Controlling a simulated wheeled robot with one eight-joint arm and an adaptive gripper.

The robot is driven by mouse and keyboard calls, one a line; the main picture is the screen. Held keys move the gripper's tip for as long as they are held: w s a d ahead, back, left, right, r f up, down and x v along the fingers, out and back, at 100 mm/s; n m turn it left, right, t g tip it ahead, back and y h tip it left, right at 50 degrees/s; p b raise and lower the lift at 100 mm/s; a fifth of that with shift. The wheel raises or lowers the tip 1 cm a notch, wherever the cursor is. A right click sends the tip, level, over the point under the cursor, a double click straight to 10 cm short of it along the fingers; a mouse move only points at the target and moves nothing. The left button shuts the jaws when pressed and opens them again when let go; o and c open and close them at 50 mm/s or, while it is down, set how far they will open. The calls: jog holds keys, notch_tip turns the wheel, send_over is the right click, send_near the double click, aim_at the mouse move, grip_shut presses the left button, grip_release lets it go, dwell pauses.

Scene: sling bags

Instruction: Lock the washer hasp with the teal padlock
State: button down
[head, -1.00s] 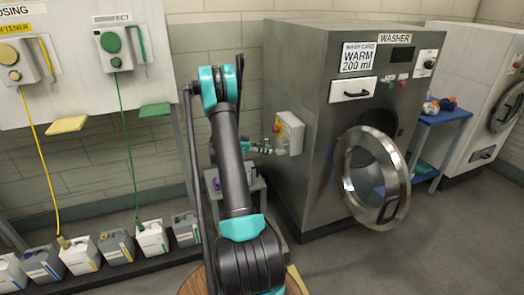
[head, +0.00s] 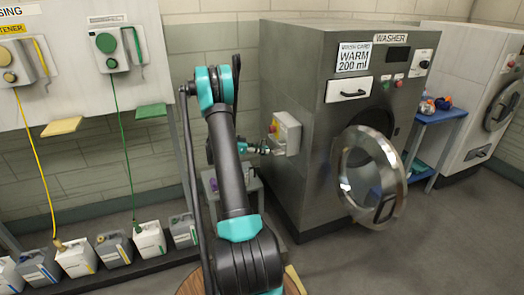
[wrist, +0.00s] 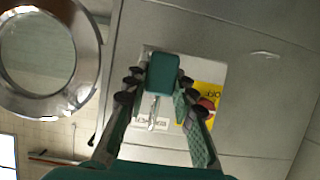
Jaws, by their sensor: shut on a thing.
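The teal padlock (wrist: 163,72) is held between the fingertips of my gripper (wrist: 159,82) in the wrist view. The gripper is shut on its body. Behind it is the control box on the washer's side, with a white label, a yellow plate (wrist: 208,98) and a red switch (wrist: 205,106). A pale metal piece (wrist: 153,115) shows below the padlock; I cannot tell whether it is shackle or hasp. In the head view my gripper (head: 264,147) is close to the box (head: 288,133) on the left side of the washer (head: 315,110). Contact is unclear.
The washer's round door (head: 372,175) hangs open at the front and also shows in the wrist view (wrist: 42,55). A small grey stand (head: 240,187) is below my arm. Several jugs (head: 112,250) line the left wall. Floor in front of the washer is clear.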

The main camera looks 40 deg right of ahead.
jog(key=shift+s+d, duration=0.1)
jog(key=shift+d, duration=0.15)
jog(key=shift+d, duration=0.3)
jog(key=shift+s+d, duration=0.2)
jog(key=shift+d, duration=0.45)
jog(key=shift+s+d, duration=0.1)
jog(key=shift+d, duration=0.25)
jog(key=shift+s+d, duration=0.15)
jog(key=shift+d, duration=0.5)
jog(key=shift+s+d, duration=0.1)
jog(key=shift+d, duration=0.25)
jog(key=shift+s+d, duration=0.15)
jog(key=shift+d, duration=0.45)
jog(key=shift+d, duration=0.35)
jog(key=shift+s+d, duration=0.1)
jog(key=shift+d, duration=0.05)
